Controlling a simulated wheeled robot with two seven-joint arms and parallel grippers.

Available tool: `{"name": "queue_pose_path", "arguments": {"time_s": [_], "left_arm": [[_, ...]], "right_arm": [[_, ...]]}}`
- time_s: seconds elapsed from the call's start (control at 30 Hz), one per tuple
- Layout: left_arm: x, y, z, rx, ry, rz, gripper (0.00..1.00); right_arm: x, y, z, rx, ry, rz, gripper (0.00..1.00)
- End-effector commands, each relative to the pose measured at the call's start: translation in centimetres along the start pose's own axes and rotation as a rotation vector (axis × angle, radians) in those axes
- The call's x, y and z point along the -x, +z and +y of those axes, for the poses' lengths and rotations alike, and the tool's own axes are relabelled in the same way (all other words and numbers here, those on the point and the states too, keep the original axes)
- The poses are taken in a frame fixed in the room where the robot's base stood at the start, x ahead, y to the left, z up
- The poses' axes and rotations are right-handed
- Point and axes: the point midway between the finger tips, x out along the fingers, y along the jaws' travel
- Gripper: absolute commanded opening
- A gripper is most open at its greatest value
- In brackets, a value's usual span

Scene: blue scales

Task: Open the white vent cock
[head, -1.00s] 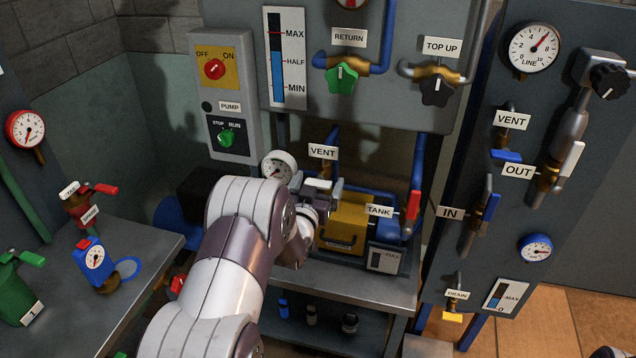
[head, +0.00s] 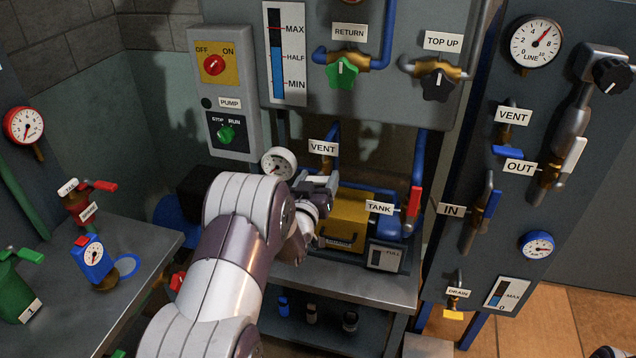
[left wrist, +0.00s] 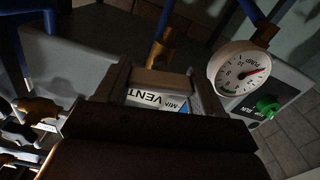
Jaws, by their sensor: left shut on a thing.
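The VENT tag (head: 322,147) hangs on the blue pipe at the back of the bench, with the brass vent cock body (head: 325,166) just below it. My left gripper (head: 322,186) is at the cock, under the tag, and is shut on its handle. The gripper and wrist hide most of the white handle in the head view. In the left wrist view the left gripper's fingers (left wrist: 163,88) close around a block-like piece, and the VENT tag (left wrist: 148,98) shows upside down beyond it. The brass body (left wrist: 161,54) shows above.
A round gauge (head: 279,163) stands close left of the gripper. A yellow box (head: 350,217) and the TANK tag (head: 379,208) are close to its right. A second VENT tag (head: 513,116), with a blue handle (head: 507,152), is on the right panel.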

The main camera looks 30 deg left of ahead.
Motion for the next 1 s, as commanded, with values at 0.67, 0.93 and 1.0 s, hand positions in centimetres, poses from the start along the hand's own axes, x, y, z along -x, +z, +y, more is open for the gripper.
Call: {"name": "queue_pose_path", "arguments": {"time_s": [0.67,0.93,1.0], "left_arm": [[0.0,0.3,-0.1,0.632,0.0,0.0,0.38],[0.0,0.3,-0.1,0.889,-0.001,-0.001,0.38],[0.0,0.3,-0.1,0.954,0.0,-0.001,0.38]], "right_arm": [[-3.1,0.4,0.0,0.0,0.0,0.0,0.51],[-4.1,0.5,0.0,0.0,0.0,0.0,0.51],[-4.3,0.5,0.0,0.0,0.0,0.0,0.51]]}}
